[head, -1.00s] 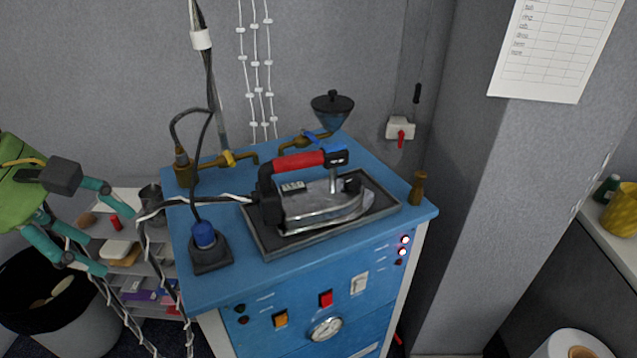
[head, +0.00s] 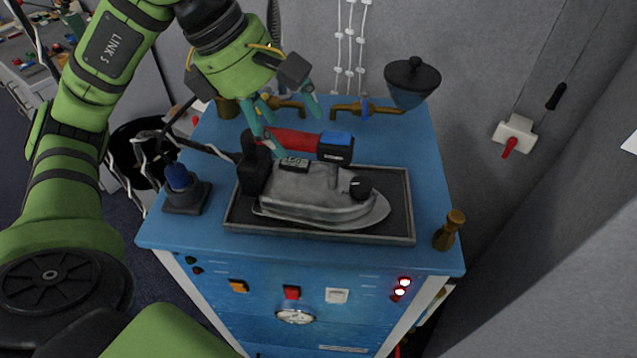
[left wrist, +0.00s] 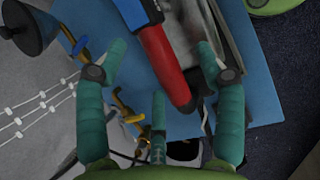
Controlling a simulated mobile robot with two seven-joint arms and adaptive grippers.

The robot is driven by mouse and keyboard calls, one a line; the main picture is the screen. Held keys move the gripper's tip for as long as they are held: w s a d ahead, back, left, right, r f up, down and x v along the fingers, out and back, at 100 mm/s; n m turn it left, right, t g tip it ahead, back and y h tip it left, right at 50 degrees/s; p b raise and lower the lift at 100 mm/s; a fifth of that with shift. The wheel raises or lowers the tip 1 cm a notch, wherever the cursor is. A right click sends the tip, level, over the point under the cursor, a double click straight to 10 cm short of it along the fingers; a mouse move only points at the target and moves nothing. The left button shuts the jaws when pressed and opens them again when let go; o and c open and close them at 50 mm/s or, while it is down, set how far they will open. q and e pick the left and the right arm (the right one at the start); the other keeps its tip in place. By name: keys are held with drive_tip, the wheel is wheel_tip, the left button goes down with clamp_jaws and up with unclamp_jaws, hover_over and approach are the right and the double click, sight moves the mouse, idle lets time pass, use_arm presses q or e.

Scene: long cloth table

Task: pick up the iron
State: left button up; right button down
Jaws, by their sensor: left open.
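The iron (head: 315,195) has a silver body, a red handle (head: 292,140) and a black rear part. It rests on a dark tray (head: 402,200) on top of a blue cabinet (head: 425,150), its tip pointing right. My left gripper (head: 288,132) is open, with teal fingers above and around the handle in the head view. In the left wrist view the red handle (left wrist: 163,62) runs between the spread fingers of my left gripper (left wrist: 160,58), with a gap on both sides. Contact is not visible. My right gripper is not in view.
A dark blue funnel (head: 410,88) and brass pipes stand behind the iron. A blue-topped plug fitting (head: 183,188) is at the left, with a cable running to the iron. A small brass post (head: 450,230) stands at the right corner. A wall switch (head: 515,138) is further right.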

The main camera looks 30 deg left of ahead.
sight(306, 139)
use_arm(q)
drive_tip(key=shift+w+d+f+p, duration=0.2)
drive_tip(key=shift+w+f, duration=0.1)
drive_tip(key=shift+f, duration=0.15)
drive_tip(key=shift+w+d+f+p, duration=0.15)
drive_tip(key=shift+w+f, duration=0.1)
drive_tip(key=shift+f, duration=0.15)
drive_tip(key=x, duration=0.3)
drive_tip(key=shift+w, duration=0.1)
drive_tip(key=shift+w+d, duration=0.1)
drive_tip(key=c, duration=1.4)
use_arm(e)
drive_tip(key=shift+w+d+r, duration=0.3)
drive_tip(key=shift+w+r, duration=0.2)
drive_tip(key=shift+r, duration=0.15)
